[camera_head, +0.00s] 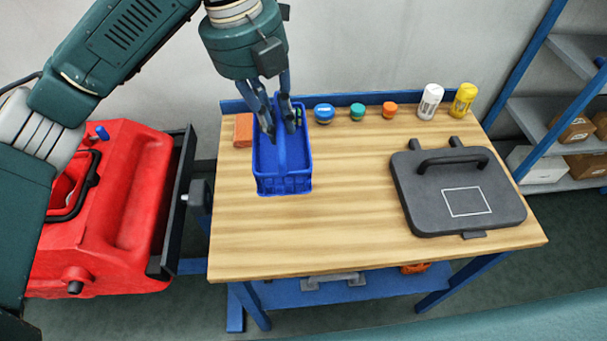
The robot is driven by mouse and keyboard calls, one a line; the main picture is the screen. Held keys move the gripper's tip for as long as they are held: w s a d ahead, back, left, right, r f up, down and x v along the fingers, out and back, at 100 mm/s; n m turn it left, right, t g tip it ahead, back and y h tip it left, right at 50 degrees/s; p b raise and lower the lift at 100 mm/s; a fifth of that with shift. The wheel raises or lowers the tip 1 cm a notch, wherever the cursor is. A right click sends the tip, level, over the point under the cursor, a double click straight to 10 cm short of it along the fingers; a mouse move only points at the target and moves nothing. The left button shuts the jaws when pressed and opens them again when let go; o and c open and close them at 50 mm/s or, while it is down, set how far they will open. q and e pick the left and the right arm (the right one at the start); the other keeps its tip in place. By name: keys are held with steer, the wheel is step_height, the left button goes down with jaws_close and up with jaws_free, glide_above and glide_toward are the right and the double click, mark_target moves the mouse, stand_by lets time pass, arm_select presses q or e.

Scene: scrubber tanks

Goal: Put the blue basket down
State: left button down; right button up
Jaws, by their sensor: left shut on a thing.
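The blue basket (284,183) is at the left part of the wooden table (350,220), upright, with its handle arching over the middle. My left gripper (281,128) comes down from above and is shut on the basket's handle. Its fingers hide part of the handle and the basket's inside. A small green item shows inside near the back right. The basket's base looks to be at the tabletop; I cannot tell whether it touches. My right gripper is not in view.
An orange-brown block (243,130) is just left of the basket. Small jars and two bottles (430,101) line the back edge. A dark grey case-like lid (458,190) lies at the right. The front middle is clear. A red machine (105,210) stands left, shelving right.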

mark_target(270, 161)
arm_select(q)
step_height(270, 161, down, 7)
steer(key=shift+s+a+r+p, duration=0.1)
steer(key=shift+s+p, duration=0.05)
steer(key=shift+p, duration=0.3)
step_height(270, 161, down, 12)
steer(key=p, duration=0.1)
steer(key=shift+p, duration=0.35)
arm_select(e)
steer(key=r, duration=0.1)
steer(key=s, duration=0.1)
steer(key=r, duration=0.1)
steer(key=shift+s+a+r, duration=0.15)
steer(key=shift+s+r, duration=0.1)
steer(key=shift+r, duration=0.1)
arm_select(q)
steer(key=c, duration=1.7)
jaws_free()
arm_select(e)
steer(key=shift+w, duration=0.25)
arm_select(q)
steer(key=shift+o, duration=0.2)
